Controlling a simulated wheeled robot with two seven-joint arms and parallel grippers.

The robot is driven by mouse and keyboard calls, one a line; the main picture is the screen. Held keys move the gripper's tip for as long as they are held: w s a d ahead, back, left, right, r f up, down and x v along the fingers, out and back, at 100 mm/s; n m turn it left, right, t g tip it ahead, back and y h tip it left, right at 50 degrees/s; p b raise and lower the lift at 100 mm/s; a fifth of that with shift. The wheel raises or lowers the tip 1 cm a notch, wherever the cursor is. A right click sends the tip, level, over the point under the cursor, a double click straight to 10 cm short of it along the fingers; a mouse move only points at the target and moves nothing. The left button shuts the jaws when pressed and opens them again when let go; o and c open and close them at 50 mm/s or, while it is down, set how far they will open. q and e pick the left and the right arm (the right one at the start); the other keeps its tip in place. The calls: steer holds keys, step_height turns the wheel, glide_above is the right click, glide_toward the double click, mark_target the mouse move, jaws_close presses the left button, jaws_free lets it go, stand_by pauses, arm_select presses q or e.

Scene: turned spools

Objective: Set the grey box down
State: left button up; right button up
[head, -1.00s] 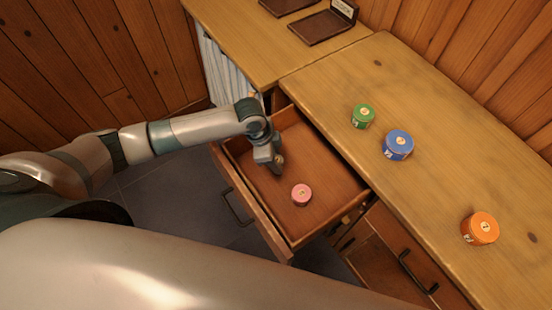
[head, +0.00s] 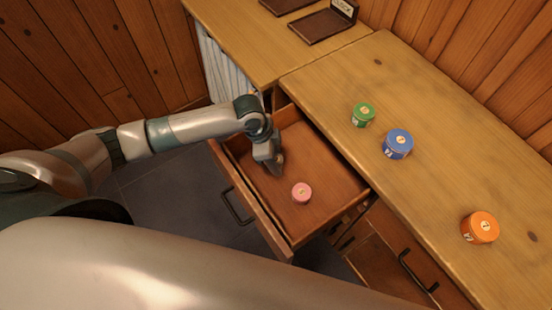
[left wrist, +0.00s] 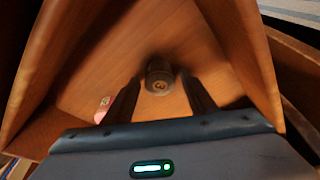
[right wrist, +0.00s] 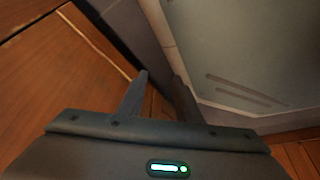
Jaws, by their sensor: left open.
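The grey box, a small round dark grey pot with a pale label on its lid, shows in the left wrist view (left wrist: 158,78). It stands on the floor of the open drawer (head: 330,178), between and just beyond my open left fingertips. My left gripper (head: 275,168) is down in the drawer and hides most of the box in the head view; its fingers also show in the left wrist view (left wrist: 161,85). My right gripper (right wrist: 160,80) is open and empty, away from the drawer items and outside the head view.
A pink pot (head: 301,192) stands in the drawer near the left gripper. On the worktop (head: 430,150) are a green pot (head: 363,115), a blue pot (head: 397,145) and an orange pot (head: 480,228). A dark tray (head: 318,28) lies at the back.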

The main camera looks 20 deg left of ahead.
arm_select(q)
steer(key=v, duration=1.1)
steer(key=shift+r+b, duration=0.15)
steer(key=shift+b, duration=0.15)
arm_select(e)
steer(key=shift+w+a+r+t, duration=0.2)
steer(key=shift+w+a, duration=0.05)
steer(key=shift+w, duration=0.35)
steer(key=shift+w+a+r+t, duration=0.15)
steer(key=shift+w+a+t, duration=0.1)
steer(key=shift+w, duration=0.3)
arm_select(q)
steer(key=shift+s, duration=0.1)
arm_select(e)
steer(key=shift+a, duration=0.15)
